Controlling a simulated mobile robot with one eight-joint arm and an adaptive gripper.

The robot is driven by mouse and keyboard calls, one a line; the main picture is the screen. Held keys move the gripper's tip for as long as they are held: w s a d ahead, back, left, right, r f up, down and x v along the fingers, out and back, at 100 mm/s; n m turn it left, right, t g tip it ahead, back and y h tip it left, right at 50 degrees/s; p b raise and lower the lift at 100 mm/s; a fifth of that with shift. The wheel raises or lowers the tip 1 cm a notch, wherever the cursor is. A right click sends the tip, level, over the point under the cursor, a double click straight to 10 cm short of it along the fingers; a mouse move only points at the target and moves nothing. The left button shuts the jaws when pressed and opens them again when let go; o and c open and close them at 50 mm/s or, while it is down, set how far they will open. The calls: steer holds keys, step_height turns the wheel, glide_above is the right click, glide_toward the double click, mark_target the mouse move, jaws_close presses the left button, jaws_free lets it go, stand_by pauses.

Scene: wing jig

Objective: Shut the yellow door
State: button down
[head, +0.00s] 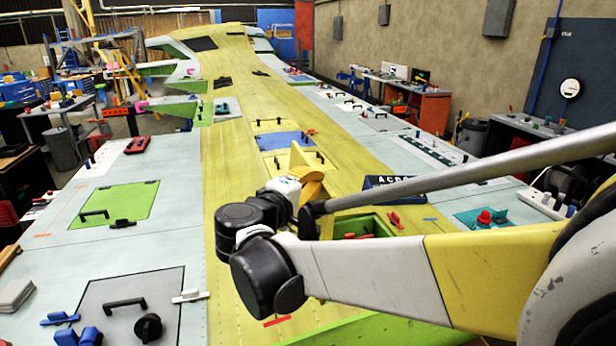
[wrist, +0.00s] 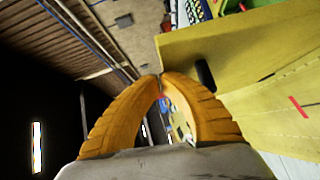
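The yellow door (head: 298,155) stands raised from the wing skin in the head view, partly hidden behind my gripper (head: 312,186). In the wrist view the door (wrist: 245,45) fills the upper right as a yellow panel. A black handle (wrist: 205,73) shows on it, partly behind my right finger. My gripper (wrist: 160,77) has orange fingers whose tips meet, with nothing seen between them. It is close beside the door; I cannot tell whether they touch. An opening with a green interior (head: 362,226) shows in the wing below my forearm.
A dark lettered box (head: 388,183) and red clamps (head: 396,220) lie right of the opening. A blue panel (head: 284,141) and another yellow panel with handles (head: 273,125) lie flat beyond the door. A green panel (head: 115,204) lies at left. My arm hides much of the right foreground.

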steer(key=shift+w+d+r, duration=0.1)
steer(key=shift+w+d, duration=0.1)
steer(key=shift+d, duration=0.75)
steer(key=w+d+f+m+g+y, duration=0.2)
steer(key=w+d+f, duration=0.1)
steer(key=d, duration=0.6)
steer(key=w+d+f+m+g+y, duration=0.15)
steer(key=d+f, duration=0.25)
steer(key=d, duration=0.6)
steer(key=w+d+f+m+y+b, duration=0.1)
steer(key=d+f+y+b, duration=0.1)
steer(key=f, duration=0.4)
steer(key=w+d+f+m+g+y+b, duration=0.1)
steer(key=w+d+f+y+b, duration=0.1)
steer(key=d+f, duration=0.3)
steer(key=w+d+f+m+g+y+b, duration=0.1)
steer(key=d+f+b, duration=0.3)
steer(key=f, duration=0.4)
steer(key=shift+w+d+f+m+y+b, duration=0.1)
steer(key=shift+w+d+m+y+b, duration=0.15)
steer(key=shift+d+y+b, duration=0.15)
steer(key=shift+d+f+b, duration=0.1)
steer(key=shift+f+b, duration=0.2)
steer(key=shift+f, duration=0.35)
